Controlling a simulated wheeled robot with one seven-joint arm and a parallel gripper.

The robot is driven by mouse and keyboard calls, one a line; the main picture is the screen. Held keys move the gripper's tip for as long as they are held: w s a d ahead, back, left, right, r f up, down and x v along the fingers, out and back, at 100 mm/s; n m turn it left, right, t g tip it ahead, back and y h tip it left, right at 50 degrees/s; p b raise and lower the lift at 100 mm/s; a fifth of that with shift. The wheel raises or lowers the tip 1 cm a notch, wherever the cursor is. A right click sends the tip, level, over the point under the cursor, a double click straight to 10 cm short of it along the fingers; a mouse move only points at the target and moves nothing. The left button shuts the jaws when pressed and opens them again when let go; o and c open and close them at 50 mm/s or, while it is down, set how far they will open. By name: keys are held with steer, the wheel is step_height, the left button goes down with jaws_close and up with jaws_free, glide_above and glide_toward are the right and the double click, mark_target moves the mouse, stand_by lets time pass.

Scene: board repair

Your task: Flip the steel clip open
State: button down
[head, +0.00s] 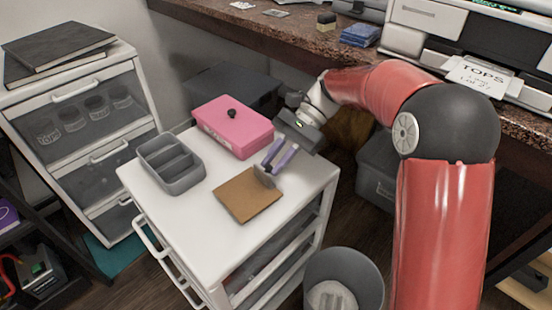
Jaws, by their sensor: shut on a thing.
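A brown board (246,199) lies flat on the white top of a drawer unit (205,225). The small grey steel clip (265,179) is at the board's far right edge. It appears to stand up from the board, but its exact angle is too small to tell. My gripper (269,168) reaches down from the upper right, with its two purplish fingers at the clip. It is shut on the clip; the contact itself is partly hidden by the fingers.
A pink box (233,125) with a black knob sits just behind the board. A grey divided tray (171,164) stands at the left of the drawer top. The front of the top is clear. A dark bin (343,281) stands on the floor at the front right.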

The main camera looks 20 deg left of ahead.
steer(key=c, duration=1.3)
jaws_free()
step_height(320, 180, up, 20)
